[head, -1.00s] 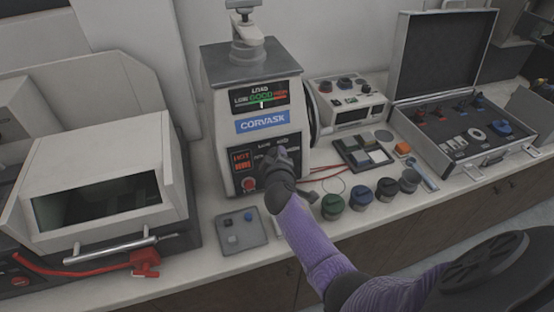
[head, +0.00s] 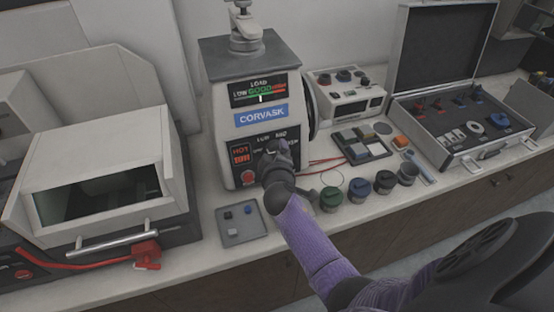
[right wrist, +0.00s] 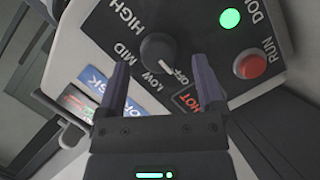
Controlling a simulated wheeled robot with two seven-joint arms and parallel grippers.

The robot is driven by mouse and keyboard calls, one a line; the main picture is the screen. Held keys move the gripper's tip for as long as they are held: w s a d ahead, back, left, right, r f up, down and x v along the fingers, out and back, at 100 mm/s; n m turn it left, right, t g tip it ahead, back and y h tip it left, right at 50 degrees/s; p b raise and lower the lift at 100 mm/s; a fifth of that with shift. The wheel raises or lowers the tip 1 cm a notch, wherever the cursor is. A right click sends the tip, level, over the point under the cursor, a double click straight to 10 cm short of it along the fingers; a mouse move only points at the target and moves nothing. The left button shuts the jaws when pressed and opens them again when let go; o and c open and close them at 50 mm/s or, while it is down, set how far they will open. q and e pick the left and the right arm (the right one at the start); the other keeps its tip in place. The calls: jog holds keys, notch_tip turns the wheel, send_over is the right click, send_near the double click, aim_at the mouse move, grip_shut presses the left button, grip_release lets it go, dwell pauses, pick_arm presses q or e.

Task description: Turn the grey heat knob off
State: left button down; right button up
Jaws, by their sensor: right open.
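The grey heat knob (right wrist: 158,52) is on the dark front panel of the CORVASK mounting press (head: 262,92). In the right wrist view its white pointer mark points about at the OFF label, and the LOW, MID and HIGH labels run around it. My right gripper (right wrist: 162,72) is open, with one finger on each side below the knob in that view; whether the fingers touch it I cannot tell. In the head view my right gripper (head: 281,150) hides the knob. My left gripper is not in view.
A red HOT sign (head: 241,155) and a red button (head: 248,177) are left of the gripper. A green light (right wrist: 230,18) is lit. A grey tray (head: 240,236) and several dark-lidded jars (head: 331,199) stand in front on the bench.

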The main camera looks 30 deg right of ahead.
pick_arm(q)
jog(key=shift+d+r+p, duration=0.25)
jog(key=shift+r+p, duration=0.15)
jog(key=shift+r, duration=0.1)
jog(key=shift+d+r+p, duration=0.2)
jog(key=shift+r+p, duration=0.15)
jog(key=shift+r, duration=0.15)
pick_arm(e)
jog(key=v, duration=0.7)
jog(key=shift+s+a, duration=0.2)
jog(key=shift+s, duration=0.15)
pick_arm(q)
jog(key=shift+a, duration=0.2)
pick_arm(e)
jog(key=shift+s+r, duration=0.1)
jog(key=shift+r, duration=0.05)
